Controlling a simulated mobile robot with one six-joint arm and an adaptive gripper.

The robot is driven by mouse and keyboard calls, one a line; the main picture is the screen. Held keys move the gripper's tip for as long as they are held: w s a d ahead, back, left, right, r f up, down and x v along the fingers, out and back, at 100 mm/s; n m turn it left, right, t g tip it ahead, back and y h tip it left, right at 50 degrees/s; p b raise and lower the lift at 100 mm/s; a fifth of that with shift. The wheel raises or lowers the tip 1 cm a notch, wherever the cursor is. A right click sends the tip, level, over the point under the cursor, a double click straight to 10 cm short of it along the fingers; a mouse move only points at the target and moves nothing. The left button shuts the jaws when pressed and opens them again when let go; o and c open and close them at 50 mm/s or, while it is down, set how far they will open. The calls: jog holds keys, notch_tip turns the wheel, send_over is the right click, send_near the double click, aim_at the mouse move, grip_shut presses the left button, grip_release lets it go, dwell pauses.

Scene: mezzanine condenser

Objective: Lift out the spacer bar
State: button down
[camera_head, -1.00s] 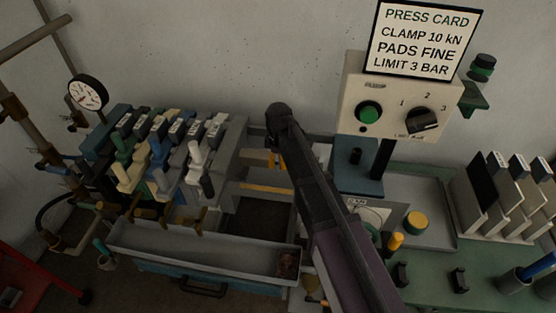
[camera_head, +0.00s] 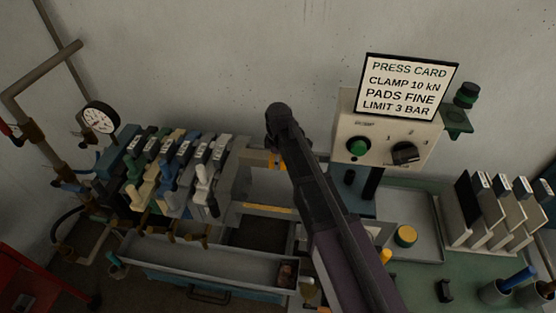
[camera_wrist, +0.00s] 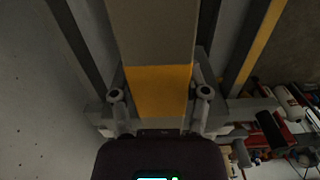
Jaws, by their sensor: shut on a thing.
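The spacer bar is a grey bar with a yellow band (camera_wrist: 158,88), seen close up in the wrist view. My gripper (camera_wrist: 161,95) has a finger on each side of the yellow band and is shut on it. A second yellow-marked rail (camera_head: 268,208) lies lower in the grey press frame, apart from the held bar.
A row of coloured plates with valves (camera_head: 172,172) stands left of the frame. A grey drip tray (camera_head: 210,262) is in front. The control box (camera_head: 385,135) with its press card (camera_head: 407,87) stands right. A pressure gauge (camera_head: 100,118) is at left.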

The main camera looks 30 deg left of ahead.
jog(key=shift+r+p, duration=0.7)
jog(key=shift+r, duration=0.35)
jog(key=shift+r, duration=0.1)
